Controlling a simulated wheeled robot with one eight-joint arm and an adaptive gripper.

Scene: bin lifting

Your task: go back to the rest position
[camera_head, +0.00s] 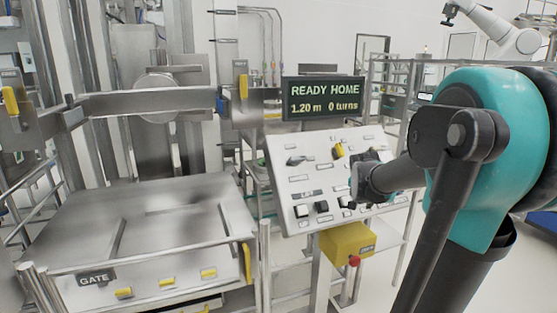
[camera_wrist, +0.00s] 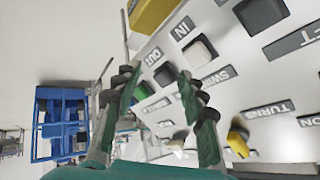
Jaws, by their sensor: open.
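My gripper (camera_head: 366,172) is in front of the right part of the sloped control panel (camera_head: 292,182) in the head view, with my arm reaching in from the right. In the wrist view the two dark green fingers of my gripper (camera_wrist: 158,88) stand apart, with nothing between them. Behind them the panel (camera_wrist: 222,83) shows black, white and yellow controls and labels such as IN, OUT and TURNS. I cannot tell from these views whether a fingertip touches the panel. The display (camera_head: 325,98) above the panel reads READY HOME, 1.20 m, 0 turns.
A steel lift with a low gated platform (camera_head: 150,235) stands at the left. A yellow box with a red button (camera_head: 347,243) hangs below the panel. A blue frame (camera_wrist: 58,125) shows at the wrist view's left. Another robot arm (camera_head: 495,30) is at the back right.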

